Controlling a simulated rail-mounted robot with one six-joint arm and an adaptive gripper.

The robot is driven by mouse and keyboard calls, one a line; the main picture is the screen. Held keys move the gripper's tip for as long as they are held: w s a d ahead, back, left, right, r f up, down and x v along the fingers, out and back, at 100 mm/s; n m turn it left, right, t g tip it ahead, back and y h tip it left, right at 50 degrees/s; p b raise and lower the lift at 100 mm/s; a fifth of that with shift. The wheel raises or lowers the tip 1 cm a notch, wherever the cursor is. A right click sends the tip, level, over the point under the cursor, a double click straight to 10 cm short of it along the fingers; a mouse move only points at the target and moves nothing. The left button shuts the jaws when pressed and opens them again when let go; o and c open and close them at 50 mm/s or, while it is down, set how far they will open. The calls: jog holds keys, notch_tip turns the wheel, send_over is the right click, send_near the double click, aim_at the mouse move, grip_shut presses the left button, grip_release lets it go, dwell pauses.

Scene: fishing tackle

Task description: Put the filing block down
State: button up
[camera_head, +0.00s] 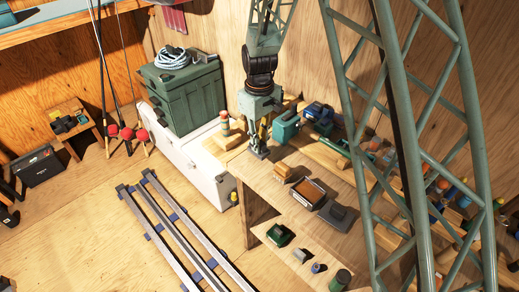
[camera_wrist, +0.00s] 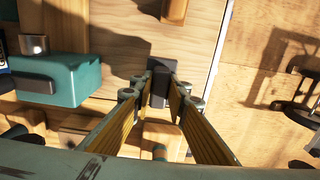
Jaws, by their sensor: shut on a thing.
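My gripper (camera_head: 258,150) points down over the left end of the wooden workbench (camera_head: 262,182). In the wrist view its two fingers (camera_wrist: 160,88) are closed on a small dark grey block, which I take for the filing block (camera_wrist: 160,72). The block stands between the fingertips over pale wood. In the head view the block is hard to make out against the dark fingers. It is at or just above the bench top; I cannot tell whether it touches.
A teal tool (camera_head: 286,127) lies close to the right of my gripper; it also shows in the wrist view (camera_wrist: 85,80). A brown-topped block (camera_head: 306,191) and a dark grey item (camera_head: 337,215) sit nearer the front. A green box (camera_head: 184,92) stands left, on a white chest (camera_head: 190,160).

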jog(key=shift+w, duration=0.35)
jog(key=shift+f, duration=1.8)
jog(key=shift+f+b, duration=0.15)
jog(key=shift+b, duration=0.15)
jog(key=o, duration=0.8)
jog(key=shift+r+p, duration=0.65)
jog(key=shift+r, duration=5.5)
